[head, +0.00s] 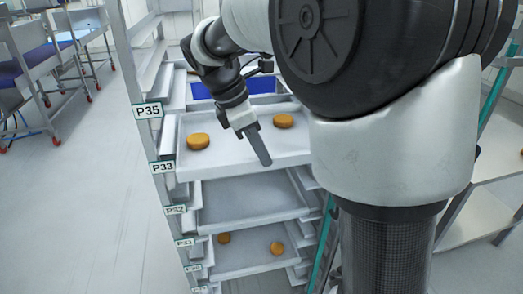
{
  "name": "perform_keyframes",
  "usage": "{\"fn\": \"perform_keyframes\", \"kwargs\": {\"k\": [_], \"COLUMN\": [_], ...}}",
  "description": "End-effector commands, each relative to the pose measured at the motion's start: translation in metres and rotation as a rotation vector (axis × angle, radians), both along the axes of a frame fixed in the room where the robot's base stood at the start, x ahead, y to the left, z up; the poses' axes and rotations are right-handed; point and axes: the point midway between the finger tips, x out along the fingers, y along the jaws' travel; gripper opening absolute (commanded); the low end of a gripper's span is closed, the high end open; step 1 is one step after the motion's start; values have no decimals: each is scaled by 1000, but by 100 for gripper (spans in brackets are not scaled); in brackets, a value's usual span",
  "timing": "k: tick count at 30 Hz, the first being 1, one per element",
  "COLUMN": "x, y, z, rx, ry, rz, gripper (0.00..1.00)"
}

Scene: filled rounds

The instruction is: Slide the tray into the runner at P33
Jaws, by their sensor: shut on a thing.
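A pale tray (228,160) with two orange-brown rounds, one at the left (198,141) and one at the right (283,121), lies level in the upper part of the rack. Its front left corner is beside the P33 label (162,168). My gripper (266,160) points down at the middle of the tray's front edge and is shut on that edge. How far the tray sits in the runner cannot be told.
Below are a bare tray (250,198) near the P32 label (175,210) and a lower tray (245,262) with two rounds. The P35 label (148,111) is above. A blue surface (262,86) shows behind. Floor at the left is clear, with wheeled tables (50,50) beyond.

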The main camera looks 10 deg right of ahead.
Motion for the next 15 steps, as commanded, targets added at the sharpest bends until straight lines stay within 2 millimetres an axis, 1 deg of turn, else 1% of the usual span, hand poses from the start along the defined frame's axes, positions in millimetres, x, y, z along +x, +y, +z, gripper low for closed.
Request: {"fn": "perform_keyframes", "kwargs": {"k": [15], "x": [0], "y": [0], "z": [-10], "rx": [-1], "ry": [-3], "rz": [0], "gripper": [0]}}
